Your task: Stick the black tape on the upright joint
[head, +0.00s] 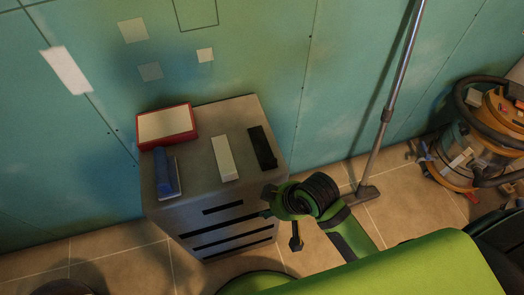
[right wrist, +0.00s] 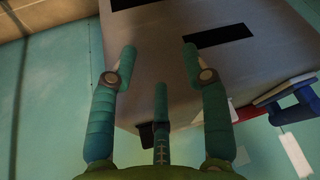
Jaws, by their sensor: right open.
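The black tape (head: 262,147) lies as a dark strip on top of the grey cabinet (head: 185,210), at its right side. An upright joint line (head: 308,75) runs down the green wall behind the cabinet and is bare. My right gripper (head: 280,214) hangs in front of the cabinet, apart from the tape. In the right wrist view the gripper (right wrist: 160,62) is open and empty, its fingers spread over the cabinet. My left gripper is out of view.
A white strip (head: 224,158), a blue-handled tool (head: 165,174) and a red-edged box (head: 167,126) share the cabinet top. Another white strip (head: 66,69) is on the wall's left joint. A vacuum cleaner (head: 470,150) and its metal tube (head: 393,90) stand at right.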

